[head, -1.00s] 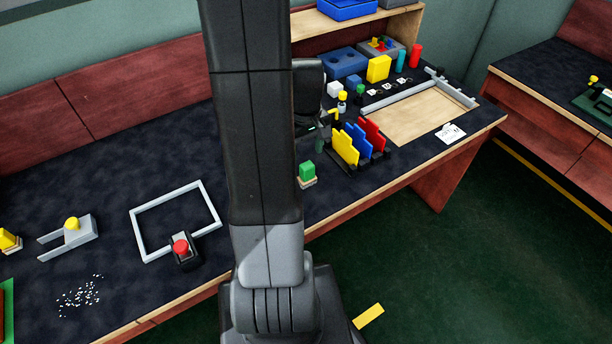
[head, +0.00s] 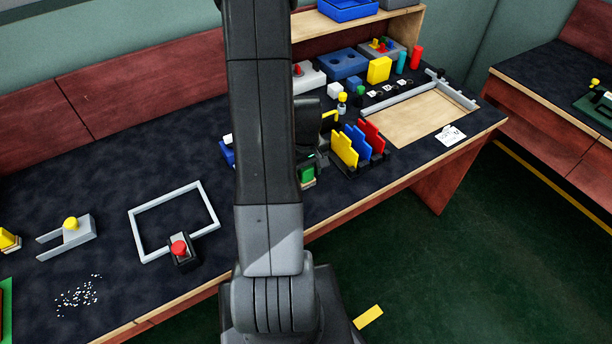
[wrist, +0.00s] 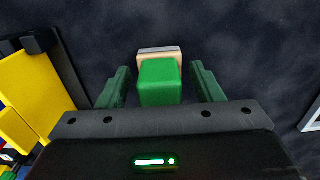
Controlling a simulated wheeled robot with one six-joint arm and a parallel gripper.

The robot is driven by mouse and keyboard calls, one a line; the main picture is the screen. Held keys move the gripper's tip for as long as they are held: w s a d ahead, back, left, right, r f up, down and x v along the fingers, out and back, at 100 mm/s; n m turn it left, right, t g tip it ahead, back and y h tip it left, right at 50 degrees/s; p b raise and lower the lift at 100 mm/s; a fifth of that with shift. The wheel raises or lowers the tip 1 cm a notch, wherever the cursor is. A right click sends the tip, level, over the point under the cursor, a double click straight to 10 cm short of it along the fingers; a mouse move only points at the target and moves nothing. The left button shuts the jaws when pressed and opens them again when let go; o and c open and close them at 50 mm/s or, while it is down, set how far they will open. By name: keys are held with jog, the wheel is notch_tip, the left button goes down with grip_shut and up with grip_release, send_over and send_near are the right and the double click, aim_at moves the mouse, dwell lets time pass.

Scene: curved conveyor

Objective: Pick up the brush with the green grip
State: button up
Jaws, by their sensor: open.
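The brush has a green block grip (wrist: 160,84) on a pale base with a grey edge (wrist: 160,52). In the wrist view it lies between the two green fingers of my gripper (wrist: 159,88), with a gap on each side. The gripper is open and does not touch the grip. In the head view the brush's green grip (head: 308,173) shows near the front edge of the bench, partly hidden by my arm and gripper.
A rack of yellow, blue and red plates (head: 358,146) stands just right of the brush; its yellow plate (wrist: 28,95) shows at the wrist view's left. A grey frame (head: 140,238) and red-buttoned box (head: 181,252) lie left. Dark bench top lies beyond the brush.

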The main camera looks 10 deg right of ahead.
jog(key=c, duration=0.9)
jog(key=shift+o, duration=0.2)
jog(key=shift+r, duration=0.1)
notch_tip(320, 180, up, 10)
jog(key=shift+f, duration=0.1)
jog(key=o, duration=0.4)
jog(key=shift+c, duration=1.3)
